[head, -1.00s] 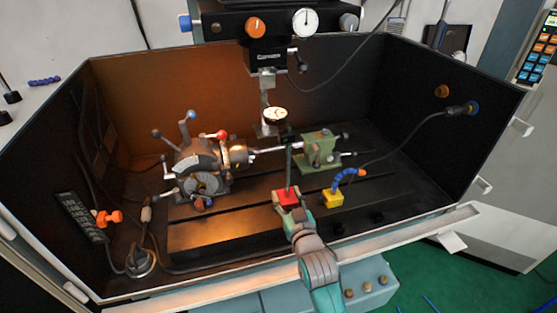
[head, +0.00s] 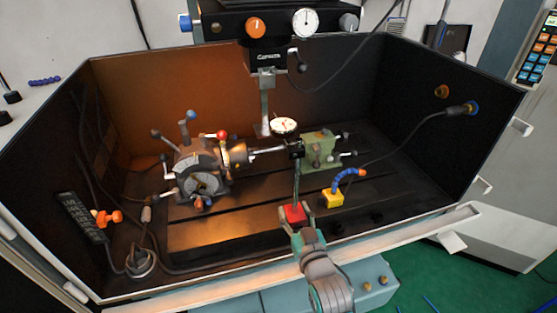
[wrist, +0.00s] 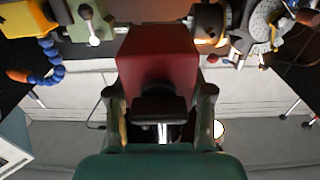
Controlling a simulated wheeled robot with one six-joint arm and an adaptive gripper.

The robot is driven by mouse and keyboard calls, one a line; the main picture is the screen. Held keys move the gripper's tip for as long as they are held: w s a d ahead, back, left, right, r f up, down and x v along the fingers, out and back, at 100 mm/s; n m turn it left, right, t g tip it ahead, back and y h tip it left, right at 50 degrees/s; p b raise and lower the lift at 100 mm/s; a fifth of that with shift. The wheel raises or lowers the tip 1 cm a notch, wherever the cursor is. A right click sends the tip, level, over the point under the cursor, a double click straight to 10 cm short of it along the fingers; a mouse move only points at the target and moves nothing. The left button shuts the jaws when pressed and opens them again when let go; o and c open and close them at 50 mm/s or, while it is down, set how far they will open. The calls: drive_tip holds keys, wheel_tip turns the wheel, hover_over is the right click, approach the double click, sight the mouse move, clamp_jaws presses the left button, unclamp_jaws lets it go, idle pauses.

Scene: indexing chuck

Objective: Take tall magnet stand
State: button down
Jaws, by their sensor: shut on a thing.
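The tall magnet stand has a red base (head: 292,214), a thin post (head: 297,182) and a white dial gauge (head: 284,125) at its top. It stands about upright near the front of the machine bed. My gripper (head: 298,222) is shut on the red base from the front. In the wrist view the red base (wrist: 160,60) fills the space between the fingers of my gripper (wrist: 160,100). Whether the base touches the bed or hangs just above it, I cannot tell.
A yellow block (head: 333,198) with a blue hose is close to the right. The green tailstock (head: 320,150) stands behind, and the indexing chuck (head: 203,170) is to the left. The white front rim (head: 400,240) of the enclosure lies below my arm.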

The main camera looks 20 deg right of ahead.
drive_tip(key=s+r, duration=0.1)
drive_tip(key=s, duration=2.1)
drive_tip(key=shift+s+r, duration=0.15)
drive_tip(key=shift+r, duration=0.25)
idle(1.1)
drive_tip(key=shift+f, duration=0.15)
drive_tip(key=shift+s, duration=0.1)
